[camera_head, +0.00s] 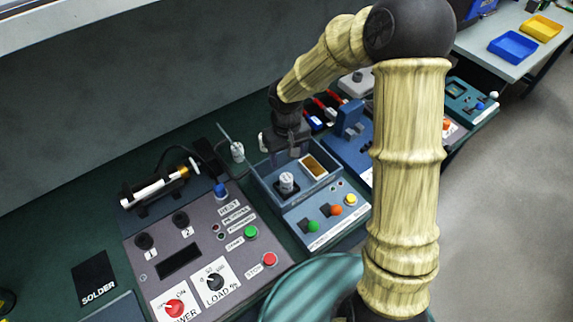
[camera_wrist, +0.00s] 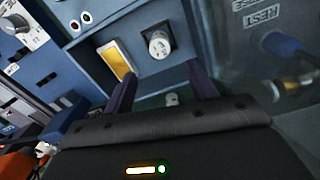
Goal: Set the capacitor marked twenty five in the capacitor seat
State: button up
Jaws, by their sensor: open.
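A short white cylinder with dark marks, which looks like a capacitor, stands on a dark square seat in the blue box (camera_head: 262,185). The cylinder shows in the head view (camera_head: 287,183) and in the wrist view (camera_wrist: 159,45). I cannot read its number. My gripper (camera_wrist: 163,90) is open, with its two dark purple fingers apart and nothing gripped. In the head view it hangs over the back of the box, behind the cylinder. A small pale object (camera_wrist: 172,99) shows between the fingers in the wrist view; I cannot tell what it is.
A gold-brown pad (camera_head: 314,165) lies right of the cylinder in the box. A white object (camera_head: 238,150) stands behind the box's left corner. The grey power panel (camera_head: 190,250) is on the left; a blue station (camera_head: 350,125) is on the right.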

jog(key=shift+r, duration=0.5)
dwell(0.3)
jog(key=s+d+r+m+t, duration=0.2)
jog(key=s+d+r+m, duration=0.2)
jog(key=s+d+r, duration=0.3)
jog(key=s+d, duration=0.5)
jog(key=d, duration=0.1)
jog(key=shift+s+d+m+t, duration=0.2)
jog(key=shift+d+m+t, duration=0.1)
dwell(0.3)
